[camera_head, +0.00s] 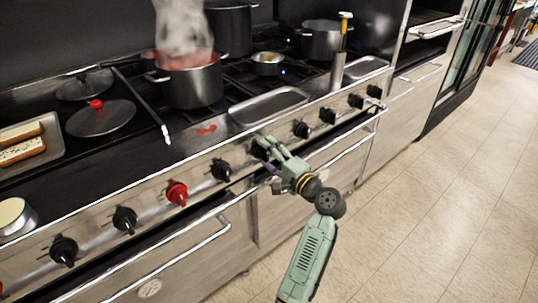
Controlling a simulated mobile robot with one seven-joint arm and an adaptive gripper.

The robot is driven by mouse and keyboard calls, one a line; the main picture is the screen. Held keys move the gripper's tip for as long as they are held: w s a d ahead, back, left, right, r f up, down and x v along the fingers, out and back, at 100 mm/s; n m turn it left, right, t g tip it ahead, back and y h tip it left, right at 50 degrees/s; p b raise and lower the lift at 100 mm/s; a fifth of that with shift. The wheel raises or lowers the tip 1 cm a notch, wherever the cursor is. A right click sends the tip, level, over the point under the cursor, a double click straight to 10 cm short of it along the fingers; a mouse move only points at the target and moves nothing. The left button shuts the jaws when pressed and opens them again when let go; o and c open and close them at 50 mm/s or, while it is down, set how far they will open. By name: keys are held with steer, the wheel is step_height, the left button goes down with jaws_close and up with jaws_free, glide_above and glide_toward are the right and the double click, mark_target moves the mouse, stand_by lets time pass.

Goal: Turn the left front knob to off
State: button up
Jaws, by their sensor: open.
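A row of knobs runs along the stove's front panel. At the left are two black knobs (63,250) and (125,220), then a red knob (177,192) and another black knob (221,170). A further black knob (258,150) sits right at my gripper, partly hidden by its upper finger. My gripper (264,166) is open and empty, its fingers toward the panel. I cannot tell whether it touches that knob. Several more black knobs (301,129) continue to the right. The knobs' exact settings are too small to read.
A steaming pot (193,84) stands on the stove, with a red spill (206,128) in front. A metal tray (268,106) lies near the front edge. Oven handles (195,250) stick out below the panel. The tiled floor (440,200) at the right is clear.

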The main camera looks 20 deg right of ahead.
steer(key=shift+s+d, duration=0.1)
steer(key=shift+s, duration=0.05)
steer(key=v, duration=1.1)
steer(key=shift+s, duration=0.35)
steer(key=shift+d, duration=0.1)
